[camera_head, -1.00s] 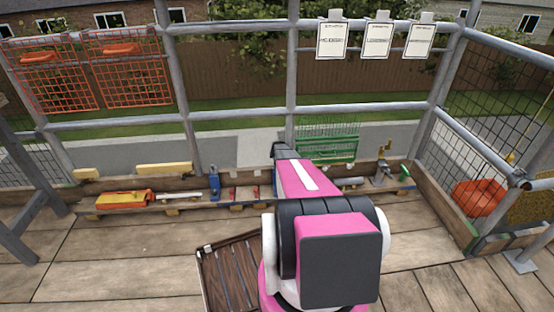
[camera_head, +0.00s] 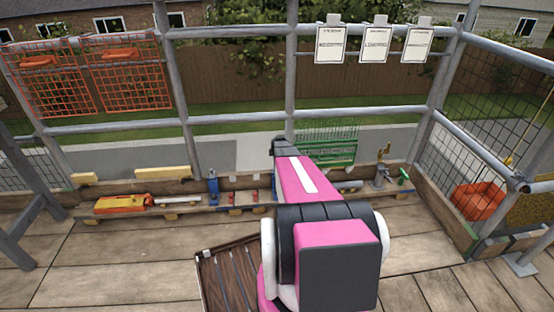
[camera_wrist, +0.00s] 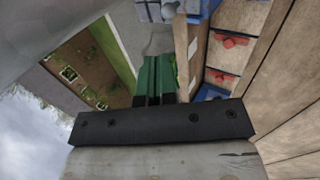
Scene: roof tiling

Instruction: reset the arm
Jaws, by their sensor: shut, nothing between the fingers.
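My pink, black and white arm (camera_head: 300,178) stands raised in the middle of the head view and points away toward the railing. Its own links hide the gripper in that view. In the wrist view my gripper (camera_wrist: 156,68) shows as narrow green fingers close together beyond a black bar with screws. The fingers are shut with nothing between them. Beyond them are wooden boards, a blue item and red items, apart from the fingers as far as I can tell.
A low plank shelf along the railing holds an orange tool (camera_head: 123,203), a blue clamp (camera_head: 213,188) and other tools. A dark slatted tray (camera_head: 228,275) lies on the deck beside my arm. An orange container (camera_head: 478,201) is at right. The left deck is clear.

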